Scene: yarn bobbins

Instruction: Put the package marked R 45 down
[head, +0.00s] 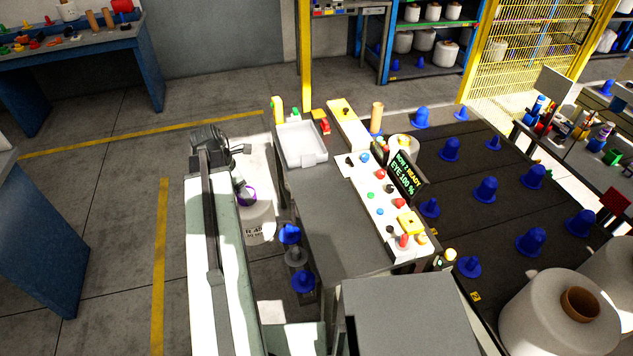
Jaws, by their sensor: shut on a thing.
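The package (259,222) is a white yarn bobbin with dark lettering on its side, partly legible as R 45, and a purple ring at its top. It is upright, left of the grey bench. My gripper (241,188) is at the top of the package, shut on it. My arm hides its left side and much of the gripper. I cannot tell whether the package's underside touches anything.
Right of the package is a grey bench (335,215) with a white tray (302,146) and a button panel (378,195). A dark surface with several blue pegs (486,190) lies right. Floor left is open.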

